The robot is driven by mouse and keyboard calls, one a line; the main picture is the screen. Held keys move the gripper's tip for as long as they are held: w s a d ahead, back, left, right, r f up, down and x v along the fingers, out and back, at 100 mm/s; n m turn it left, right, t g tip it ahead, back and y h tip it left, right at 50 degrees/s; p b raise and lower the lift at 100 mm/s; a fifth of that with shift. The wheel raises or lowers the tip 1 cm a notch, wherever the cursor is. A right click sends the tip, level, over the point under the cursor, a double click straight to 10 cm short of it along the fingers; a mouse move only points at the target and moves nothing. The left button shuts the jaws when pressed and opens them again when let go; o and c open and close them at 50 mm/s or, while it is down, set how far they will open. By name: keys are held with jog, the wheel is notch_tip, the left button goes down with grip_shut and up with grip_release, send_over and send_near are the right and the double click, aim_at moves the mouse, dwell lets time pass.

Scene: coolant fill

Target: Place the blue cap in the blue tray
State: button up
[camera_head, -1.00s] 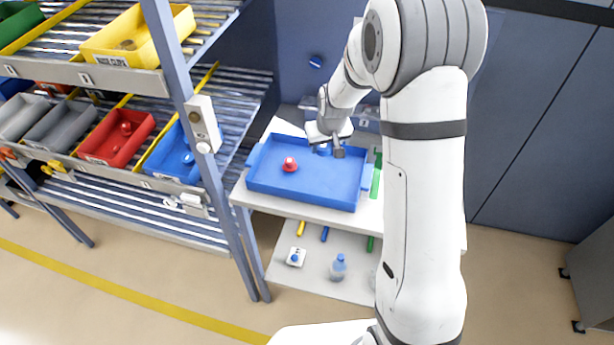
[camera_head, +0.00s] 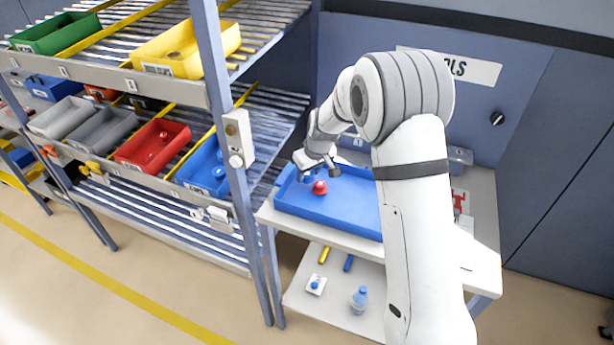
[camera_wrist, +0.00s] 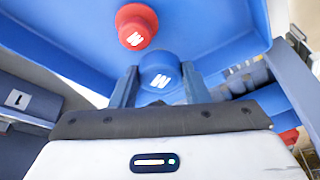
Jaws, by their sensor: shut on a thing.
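The blue cap (camera_wrist: 159,75) is between the two fingers of my gripper (camera_wrist: 159,88) in the wrist view, and the fingers are shut on it. In the head view my gripper (camera_head: 320,172) is over the left part of the blue tray (camera_head: 335,215), which lies on the white cart top. The cap (camera_head: 305,178) is partly hidden there, just behind a red cap. Whether it touches the tray floor I cannot tell. The red cap (camera_head: 320,187) stands in the tray close to the blue cap; it also shows in the wrist view (camera_wrist: 136,26).
A shelf rack with a red bin (camera_head: 153,145), a blue bin (camera_head: 205,168) and a yellow bin (camera_head: 187,52) stands on the left. Its post (camera_head: 236,150) is near the tray. A bottle (camera_head: 359,299) stands on the cart's lower shelf. A wall panel is behind the cart.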

jog(key=shift+f, duration=1.1)
jog(key=shift+f, duration=0.25)
jog(key=o, duration=1)
jog(key=shift+r, duration=0.1)
jog(key=shift+c, duration=0.2)
